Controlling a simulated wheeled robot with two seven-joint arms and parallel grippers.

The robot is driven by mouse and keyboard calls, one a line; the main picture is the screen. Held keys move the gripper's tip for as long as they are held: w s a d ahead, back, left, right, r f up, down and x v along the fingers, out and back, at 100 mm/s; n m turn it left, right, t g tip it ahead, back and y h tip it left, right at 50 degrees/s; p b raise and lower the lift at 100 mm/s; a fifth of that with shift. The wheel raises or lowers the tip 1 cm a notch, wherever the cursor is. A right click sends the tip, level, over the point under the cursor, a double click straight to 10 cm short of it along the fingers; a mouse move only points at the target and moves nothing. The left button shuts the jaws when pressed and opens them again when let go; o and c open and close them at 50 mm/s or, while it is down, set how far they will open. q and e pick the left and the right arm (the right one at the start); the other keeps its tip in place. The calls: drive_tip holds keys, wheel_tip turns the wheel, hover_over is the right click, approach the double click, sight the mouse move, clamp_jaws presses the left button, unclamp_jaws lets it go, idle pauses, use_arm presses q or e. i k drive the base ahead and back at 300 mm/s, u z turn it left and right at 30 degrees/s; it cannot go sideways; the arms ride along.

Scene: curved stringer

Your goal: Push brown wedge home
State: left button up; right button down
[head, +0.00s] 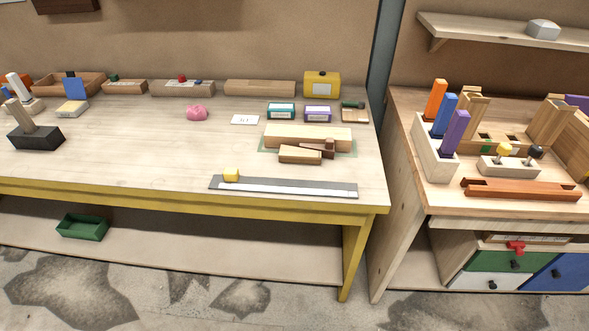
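The brown wedge (316,146) is the dark brown piece on the right half of the bench in the head view. It lies between a long light wood block (300,136) behind it and a shorter light wood block (299,155) in front. Its right end, near a small reddish-brown block part (329,148), sticks out past the shorter block. How deep its left end sits between the blocks is hidden. The blocks rest on a thin green mat (353,149). Neither of my grippers is in view.
A pink lump (197,113) lies left. The bench's middle is largely clear.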

sight(328, 150)
drive_tip(key=z, duration=1.2)
drive_tip(key=k, duration=0.15)
drive_tip(key=u, duration=2.3)
drive_tip(key=i, duration=0.9)
drive_tip(key=z, duration=1)
drive_tip(key=i, duration=0.55)
drive_tip(key=z, duration=0.6)
